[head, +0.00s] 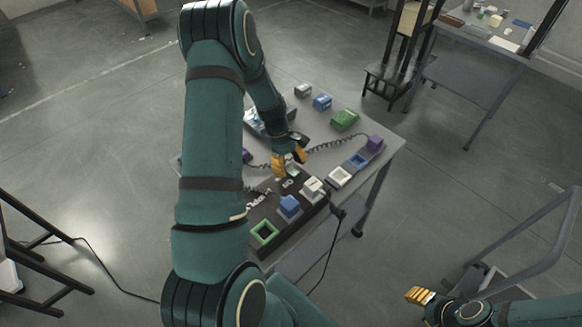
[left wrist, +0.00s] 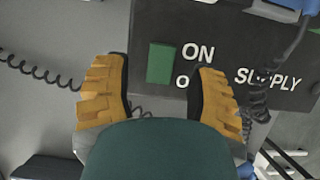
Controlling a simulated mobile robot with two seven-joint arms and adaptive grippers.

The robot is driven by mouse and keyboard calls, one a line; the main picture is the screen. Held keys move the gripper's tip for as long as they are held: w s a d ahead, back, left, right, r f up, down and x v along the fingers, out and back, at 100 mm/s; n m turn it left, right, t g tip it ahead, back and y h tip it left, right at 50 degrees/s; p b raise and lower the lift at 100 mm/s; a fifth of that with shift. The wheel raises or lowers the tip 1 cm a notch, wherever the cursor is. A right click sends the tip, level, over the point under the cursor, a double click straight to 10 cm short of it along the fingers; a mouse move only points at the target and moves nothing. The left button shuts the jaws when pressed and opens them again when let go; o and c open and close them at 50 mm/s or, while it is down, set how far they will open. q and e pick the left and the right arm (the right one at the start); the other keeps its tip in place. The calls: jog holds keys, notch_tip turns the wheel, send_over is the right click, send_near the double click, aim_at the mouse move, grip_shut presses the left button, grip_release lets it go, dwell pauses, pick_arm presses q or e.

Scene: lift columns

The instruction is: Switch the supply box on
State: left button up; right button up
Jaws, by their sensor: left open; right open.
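The supply box (head: 270,214) is a dark box on the table, with white ON and SUPPLY lettering. It also shows in the left wrist view (left wrist: 215,75), where a green switch (left wrist: 160,63) sits beside the word ON. The lettering under ON is partly covered by a finger. I cannot tell the switch's position. My left gripper (head: 289,162) is open at the box; in the left wrist view its yellow fingers (left wrist: 160,92) stand on either side below the switch, apart from it. My right gripper (head: 420,296) is open and empty, away from the table.
White, blue and green blocks and sockets stand on and around the box; a purple connector (head: 374,143) with a coiled cord is at the right. A green block (head: 344,120) stands at the back. A black cable hangs off the table (head: 384,163). A stool and second table are behind.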

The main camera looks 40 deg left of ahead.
pick_arm(q)
jog(key=shift+d+f, duration=0.1)
jog(key=shift+f, duration=0.2)
grip_shut()
jog(key=shift+d, duration=0.1)
jog(key=shift+s+d+r+y+p, duration=0.1)
jog(key=shift+d+y+p, duration=0.05)
jog(key=shift+y+p, duration=0.35)
jog(key=shift+d+r+y+p, duration=0.15)
jog(key=shift+y+p, duration=0.2)
jog(key=shift+y, duration=0.25)
jog(key=shift+f+y+p, duration=0.2)
jog(key=shift+y+p, duration=0.35)
jog(key=shift+y, duration=0.25)
